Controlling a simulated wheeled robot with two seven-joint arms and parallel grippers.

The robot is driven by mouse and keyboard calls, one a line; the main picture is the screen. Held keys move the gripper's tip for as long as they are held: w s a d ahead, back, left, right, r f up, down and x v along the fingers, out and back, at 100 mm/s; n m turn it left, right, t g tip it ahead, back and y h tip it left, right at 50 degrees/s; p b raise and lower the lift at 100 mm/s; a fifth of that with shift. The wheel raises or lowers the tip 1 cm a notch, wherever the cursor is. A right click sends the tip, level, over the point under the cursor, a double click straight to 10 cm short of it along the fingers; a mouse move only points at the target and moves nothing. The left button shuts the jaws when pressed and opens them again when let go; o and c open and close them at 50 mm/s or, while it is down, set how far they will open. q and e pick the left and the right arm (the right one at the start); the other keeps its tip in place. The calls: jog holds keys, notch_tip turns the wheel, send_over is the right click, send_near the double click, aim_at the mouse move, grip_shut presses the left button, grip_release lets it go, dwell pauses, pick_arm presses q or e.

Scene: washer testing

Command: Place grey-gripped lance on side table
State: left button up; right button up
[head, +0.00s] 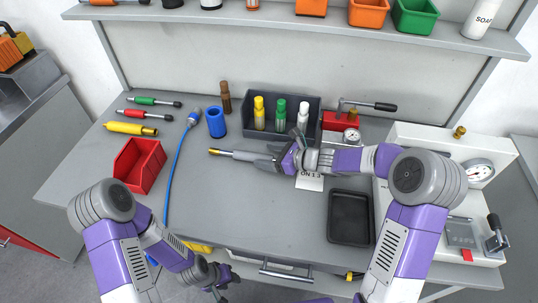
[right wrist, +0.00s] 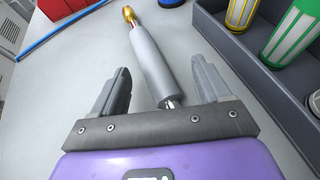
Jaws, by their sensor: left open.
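The grey-gripped lance (right wrist: 155,65), with a brass tip, lies on the workbench (head: 260,215). In the head view its grey grip (head: 243,155) and tip stick out left of my right gripper (head: 268,160), which hides its other end. In the right wrist view my right gripper (right wrist: 162,90) is open, with the lance between its fingers and gaps on both sides. My left gripper (head: 218,278) is open and empty, low at the bench's front edge. A grey side table (head: 30,90) stands at the far left; I cannot tell if it is the task's one.
A dark bin (head: 287,137) with yellow, green and white bottles stands behind the lance. A blue cup (head: 216,122), brown bottle (head: 225,97) and blue hose (head: 178,165) are to its left. A black tray (head: 349,218) lies to the right. A red bin (head: 140,165) stands at left.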

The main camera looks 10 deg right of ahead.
jog(key=shift+d+r, duration=0.1)
jog(key=p+v, duration=0.3)
jog(key=v, duration=0.8)
jog(key=shift+s, duration=0.1)
jog(key=shift+s+d+r, duration=0.1)
jog(key=shift+s+d, duration=0.2)
